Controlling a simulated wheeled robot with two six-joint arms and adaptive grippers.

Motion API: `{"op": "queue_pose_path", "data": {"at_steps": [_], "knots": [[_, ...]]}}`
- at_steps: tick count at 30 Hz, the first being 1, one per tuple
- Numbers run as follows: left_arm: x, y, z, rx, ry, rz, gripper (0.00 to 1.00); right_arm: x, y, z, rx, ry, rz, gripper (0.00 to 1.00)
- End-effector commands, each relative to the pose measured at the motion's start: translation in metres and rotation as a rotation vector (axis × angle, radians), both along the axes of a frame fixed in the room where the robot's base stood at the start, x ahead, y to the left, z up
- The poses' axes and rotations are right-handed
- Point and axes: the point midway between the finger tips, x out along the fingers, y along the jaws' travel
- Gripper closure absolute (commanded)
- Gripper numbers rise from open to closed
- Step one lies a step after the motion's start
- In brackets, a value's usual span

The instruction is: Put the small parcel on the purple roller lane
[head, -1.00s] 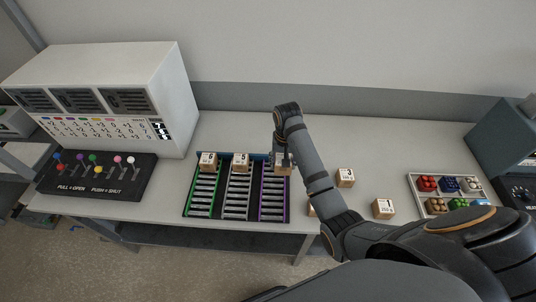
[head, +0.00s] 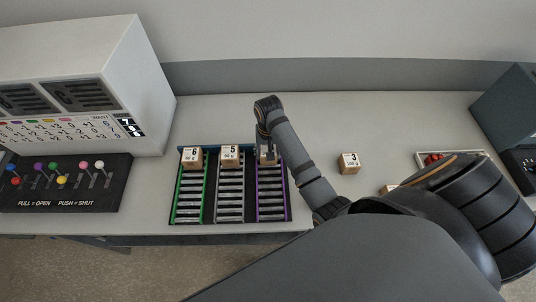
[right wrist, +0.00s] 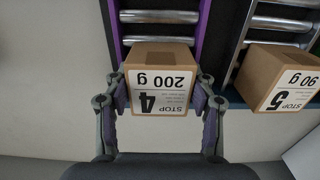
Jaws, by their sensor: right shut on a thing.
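My right gripper (right wrist: 160,92) is shut on a small brown parcel (right wrist: 158,60) marked 4 and 200 g, with a finger on each side. In the head view the right gripper (head: 267,152) is at the far end of the purple roller lane (head: 271,199), and the arm largely hides the parcel. The lane's purple rail and rollers (right wrist: 160,16) show just beyond the parcel in the right wrist view. I cannot tell whether the parcel touches the rollers. My left gripper is not in view.
Parcel 6 (head: 192,158) sits on the green lane (head: 189,200) and parcel 5 (head: 230,157) on the middle lane (head: 230,200). Parcel 3 (head: 348,163) stands on the table to the right. A lever panel (head: 65,183) is at left. The purple lane's near rollers are clear.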

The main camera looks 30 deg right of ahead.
Motion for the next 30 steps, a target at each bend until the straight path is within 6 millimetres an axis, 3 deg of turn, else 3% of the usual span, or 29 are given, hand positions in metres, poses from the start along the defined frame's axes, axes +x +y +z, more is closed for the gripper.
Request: {"op": "queue_pose_path", "data": {"at_steps": [3,8,9,13,24,30], "knots": [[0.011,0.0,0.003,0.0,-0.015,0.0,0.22,-0.002,0.0,0.0,-0.001,0.006,0.0,0.95],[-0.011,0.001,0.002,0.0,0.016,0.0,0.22,-0.002,0.0,-0.004,-0.001,0.008,0.0,0.95],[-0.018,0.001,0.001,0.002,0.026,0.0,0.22,-0.002,0.0,-0.004,-0.001,0.007,0.0,0.4],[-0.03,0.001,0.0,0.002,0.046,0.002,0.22,-0.002,0.0,-0.004,0.0,0.007,0.0,0.22],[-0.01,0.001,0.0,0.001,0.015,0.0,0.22,-0.001,0.0,-0.001,0.0,0.004,0.0,0.21],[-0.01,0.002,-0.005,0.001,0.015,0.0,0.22,0.0,0.0,0.036,0.0,-0.001,0.0,0.21]]}}
